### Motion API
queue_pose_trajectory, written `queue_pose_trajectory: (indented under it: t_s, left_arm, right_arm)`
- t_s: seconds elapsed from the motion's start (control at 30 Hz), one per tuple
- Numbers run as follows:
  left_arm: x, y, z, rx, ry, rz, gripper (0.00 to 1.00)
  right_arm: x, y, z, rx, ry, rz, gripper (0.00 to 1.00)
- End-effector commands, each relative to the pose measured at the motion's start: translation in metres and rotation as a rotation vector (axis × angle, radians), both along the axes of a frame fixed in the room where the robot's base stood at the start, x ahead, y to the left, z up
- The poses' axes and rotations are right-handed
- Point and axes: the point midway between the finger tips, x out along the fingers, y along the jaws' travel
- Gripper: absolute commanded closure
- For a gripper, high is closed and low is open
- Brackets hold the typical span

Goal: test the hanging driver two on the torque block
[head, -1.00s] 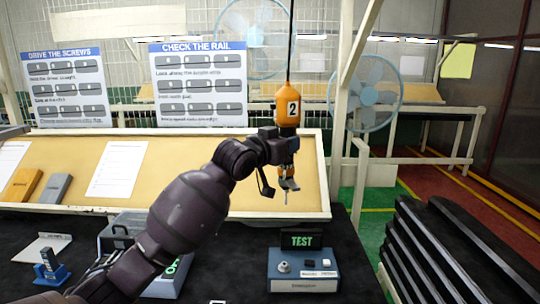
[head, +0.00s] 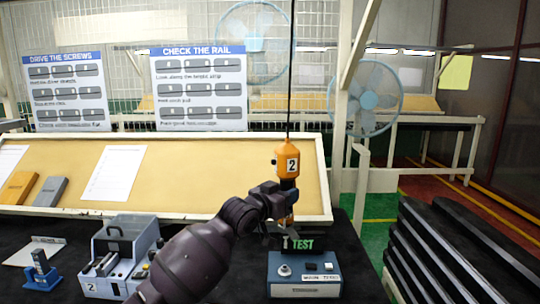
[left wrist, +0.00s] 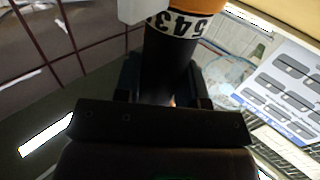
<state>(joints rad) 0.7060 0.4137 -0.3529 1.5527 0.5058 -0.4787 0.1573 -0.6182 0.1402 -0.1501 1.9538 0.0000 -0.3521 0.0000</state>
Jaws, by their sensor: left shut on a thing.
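Driver two (head: 287,160), orange with a white "2" label, hangs upright on a dark cable. My left gripper (head: 283,200) is shut around its dark lower body. In the left wrist view the driver's dark body (left wrist: 168,65), with a white numbered band and orange above, stands between the fingers. The torque block (head: 305,277) is a blue-grey box with a round socket (head: 285,270), small buttons and a green "TEST" display (head: 303,243). The driver's tip is above the socket, apart from it, and partly covers the display's left side. My right gripper is not in view.
A grey case (head: 125,252) marked "2" and a small blue stand (head: 40,272) are at the left on the black table. A tan sloped board (head: 215,175) stands behind. Black ribbed parts (head: 445,260) are stacked at the right.

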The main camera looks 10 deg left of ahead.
Motion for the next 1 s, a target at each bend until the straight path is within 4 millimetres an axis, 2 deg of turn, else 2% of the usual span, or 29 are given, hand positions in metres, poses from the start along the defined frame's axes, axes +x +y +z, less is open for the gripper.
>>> queue_pose_trajectory:
  t_s: [0.03,0.1,0.33,0.5,1.0]
  left_arm:
    - [0.0,0.0,-0.015,0.001,0.006,0.001,1.0]
    - [0.0,0.0,-0.027,0.001,0.005,0.0,1.0]
    - [0.0,0.0,-0.053,0.0,0.004,0.0,1.0]
    - [0.0,0.0,-0.059,-0.001,0.003,0.0,1.0]
    - [0.0,0.0,-0.058,-0.001,0.0,0.0,1.0]
  right_arm:
    - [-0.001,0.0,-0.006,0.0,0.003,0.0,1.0]
    - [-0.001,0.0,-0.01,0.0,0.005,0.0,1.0]
    - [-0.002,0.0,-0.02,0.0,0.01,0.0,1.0]
    - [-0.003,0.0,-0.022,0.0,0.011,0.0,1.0]
    - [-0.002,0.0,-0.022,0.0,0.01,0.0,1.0]
